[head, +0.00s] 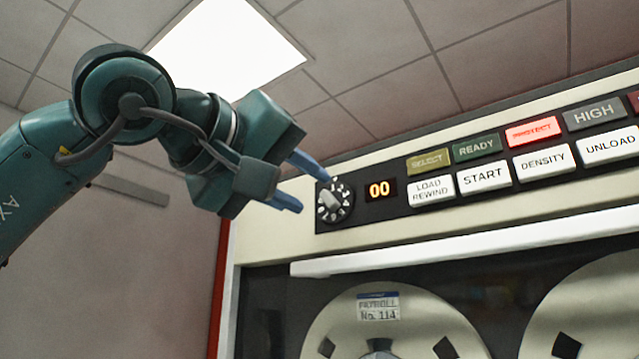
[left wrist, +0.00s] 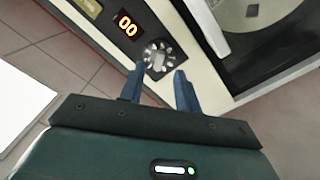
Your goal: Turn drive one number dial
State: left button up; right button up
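The number dial (head: 334,201) is a round black knob with white numerals and a grey grip, on the black panel strip at the top left of the tape drive. The orange display (head: 379,190) right of it reads 00. My left gripper (head: 302,184) is open, with its two blue fingers just left of the dial and pointing at it. In the left wrist view the dial (left wrist: 158,56) lies ahead of the fingertips (left wrist: 158,70), roughly between them. The fingers look empty, and I see no clear contact with the knob. My right gripper is not in view.
Button rows run right of the display, including a lit red PROTECT button (head: 531,131) and a white LOAD REWIND button (head: 432,191). Below are a white ledge (head: 450,246) and a tape reel (head: 395,325) labelled PAYROLL No. 114. The space left of the drive is open.

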aim_at(327, 200)
pick_arm(q)
jog(key=shift+p+x, duration=0.5)
jog(key=shift+x, duration=1.65)
jog(key=shift+c, duration=0.2)
grip_shut()
